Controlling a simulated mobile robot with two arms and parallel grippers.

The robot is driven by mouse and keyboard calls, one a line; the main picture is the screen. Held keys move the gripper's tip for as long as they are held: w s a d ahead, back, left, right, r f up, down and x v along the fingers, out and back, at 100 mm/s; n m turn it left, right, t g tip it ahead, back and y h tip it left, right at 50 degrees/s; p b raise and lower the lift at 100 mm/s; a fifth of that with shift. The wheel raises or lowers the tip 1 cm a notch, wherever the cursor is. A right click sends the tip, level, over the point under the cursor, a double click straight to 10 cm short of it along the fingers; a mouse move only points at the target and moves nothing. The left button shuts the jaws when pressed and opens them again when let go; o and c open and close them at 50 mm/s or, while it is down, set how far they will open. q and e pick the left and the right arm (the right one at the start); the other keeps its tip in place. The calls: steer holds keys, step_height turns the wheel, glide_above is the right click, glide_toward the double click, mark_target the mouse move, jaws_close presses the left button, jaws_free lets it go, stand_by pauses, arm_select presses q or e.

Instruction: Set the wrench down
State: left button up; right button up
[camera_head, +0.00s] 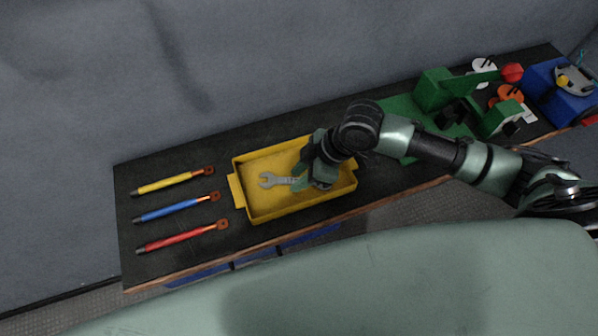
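The grey wrench (269,180) shows in the head view over the floor of the yellow tray (241,197), its open jaw pointing left. The right end of its handle goes in under my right gripper (307,184), which points down into the tray's right half. The fingers are at the handle, but the wrist hides much of them, so I cannot tell whether they are shut on it. I also cannot tell whether the wrench touches the tray floor. My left gripper is not in view.
Yellow (165,184), blue (170,209) and red (175,240) bars with copper ends lie left of the tray on the dark bench (225,143). A green fixture (434,92) and a blue box (556,97) stand at the right. Bare bench lies behind the tray.

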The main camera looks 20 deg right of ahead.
steer(key=b+v, duration=0.1)
steer(key=v, duration=1.1)
